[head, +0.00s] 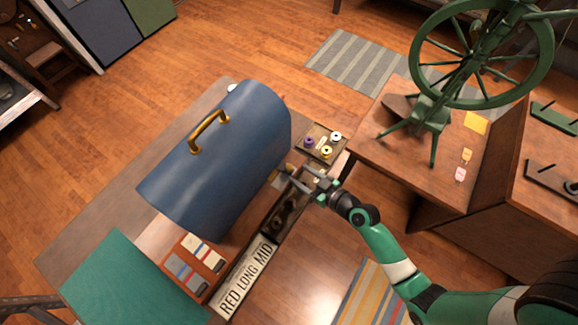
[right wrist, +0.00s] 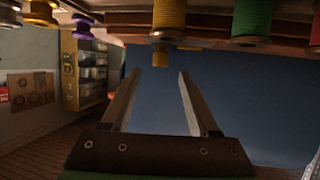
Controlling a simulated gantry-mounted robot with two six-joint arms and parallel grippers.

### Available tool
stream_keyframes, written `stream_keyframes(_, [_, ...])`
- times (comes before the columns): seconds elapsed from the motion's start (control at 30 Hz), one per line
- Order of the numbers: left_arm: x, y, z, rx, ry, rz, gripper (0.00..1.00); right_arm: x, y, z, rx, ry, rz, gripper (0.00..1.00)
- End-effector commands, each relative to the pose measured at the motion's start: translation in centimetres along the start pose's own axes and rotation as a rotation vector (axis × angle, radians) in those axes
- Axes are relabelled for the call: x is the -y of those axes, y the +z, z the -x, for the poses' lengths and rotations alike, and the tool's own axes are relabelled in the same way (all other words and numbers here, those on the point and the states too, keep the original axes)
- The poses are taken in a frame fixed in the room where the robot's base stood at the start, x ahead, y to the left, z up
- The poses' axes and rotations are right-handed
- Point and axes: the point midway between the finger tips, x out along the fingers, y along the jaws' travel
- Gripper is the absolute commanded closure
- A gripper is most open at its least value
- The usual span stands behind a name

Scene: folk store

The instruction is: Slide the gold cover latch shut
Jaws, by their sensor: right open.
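The blue domed cover (head: 225,150) with a gold handle (head: 208,128) on top stands on the work table. A small gold piece (head: 289,168), which looks like the cover latch, is at the cover's right edge. In the right wrist view a small gold block (right wrist: 160,57) shows against the blue cover (right wrist: 225,90), ahead of the fingers; it appears to be the latch. My right gripper (head: 289,177) is open beside the cover's right edge, fingers pointing at it; they also show spread and empty in the right wrist view (right wrist: 158,75). I cannot tell whether a finger touches the latch. My left gripper is not in view.
A small tray (head: 313,152) with several spools sits just behind my right gripper. A dark box (head: 272,222) and a sign reading "RED LONG MID" (head: 246,278) line the table's front edge. A green spinning wheel (head: 430,108) stands on the table to the right.

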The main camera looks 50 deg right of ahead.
Motion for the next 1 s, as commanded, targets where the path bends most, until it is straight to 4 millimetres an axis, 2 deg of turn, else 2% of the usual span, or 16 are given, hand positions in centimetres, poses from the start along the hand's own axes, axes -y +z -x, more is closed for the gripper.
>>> stream_keyframes(0.1, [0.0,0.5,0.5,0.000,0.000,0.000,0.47,0.1,0.1,-2.9,-0.001,-0.003,0.001,0.39])
stream_keyframes(0.3, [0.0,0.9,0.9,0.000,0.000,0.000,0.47,0.1,0.1,-5.9,-0.001,-0.002,0.000,0.39])
stream_keyframes(0.63, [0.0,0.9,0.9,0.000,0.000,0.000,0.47,0.1,-0.1,-6.4,-0.001,-0.001,0.000,0.39])
stream_keyframes(0.67, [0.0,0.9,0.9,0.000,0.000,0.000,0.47,0.0,-0.1,-6.4,-0.001,-0.001,-0.001,0.43])
stream_keyframes(0.9, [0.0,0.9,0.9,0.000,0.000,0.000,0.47,0.0,-0.1,-6.4,0.000,-0.001,-0.001,0.86])
stream_keyframes(1.0, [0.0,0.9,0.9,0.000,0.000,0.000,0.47,0.0,-0.1,-6.4,0.000,-0.001,-0.001,1.00])
